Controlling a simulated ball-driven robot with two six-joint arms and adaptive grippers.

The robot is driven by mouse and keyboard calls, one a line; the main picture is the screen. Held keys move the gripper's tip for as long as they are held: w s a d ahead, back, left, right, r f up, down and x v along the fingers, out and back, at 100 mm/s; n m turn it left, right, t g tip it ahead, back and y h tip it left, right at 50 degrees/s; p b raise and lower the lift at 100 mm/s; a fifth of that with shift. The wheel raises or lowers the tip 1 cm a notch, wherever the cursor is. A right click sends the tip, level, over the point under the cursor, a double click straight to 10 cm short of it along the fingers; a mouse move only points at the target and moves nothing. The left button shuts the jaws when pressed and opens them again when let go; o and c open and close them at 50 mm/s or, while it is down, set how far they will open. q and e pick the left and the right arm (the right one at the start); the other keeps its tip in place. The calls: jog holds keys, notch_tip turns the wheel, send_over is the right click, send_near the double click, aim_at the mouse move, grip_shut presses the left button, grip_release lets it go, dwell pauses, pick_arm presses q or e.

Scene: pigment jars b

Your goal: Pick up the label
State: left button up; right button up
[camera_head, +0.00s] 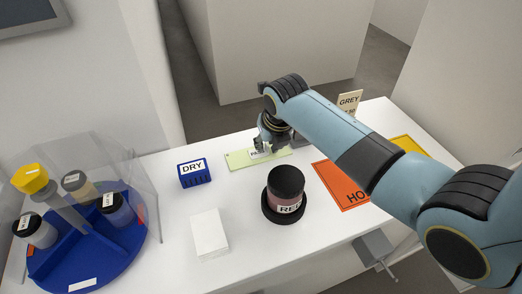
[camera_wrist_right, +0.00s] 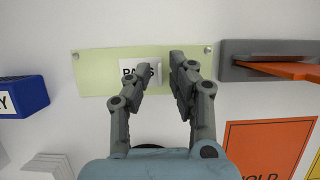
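A small white label (camera_wrist_right: 155,78) with black lettering, which seems to read PASS, lies on a pale green strip (camera_wrist_right: 95,72) in the right wrist view. My right gripper (camera_wrist_right: 159,68) is open over it, with one finger across part of the lettering and the other just past its right edge. I cannot tell whether the fingers touch it. In the head view, the right gripper (camera_head: 268,146) is low over the green strip (camera_head: 237,161), and the label (camera_head: 256,155) shows partly beneath it. My left gripper is in neither view.
An orange mat (camera_head: 336,181) is right. A blue jar rack (camera_head: 112,262) stands at left. A grey holder (camera_wrist_right: 230,72) flanks the gripper.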

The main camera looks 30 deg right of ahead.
grip_shut()
jog(key=shift+r, duration=0.1)
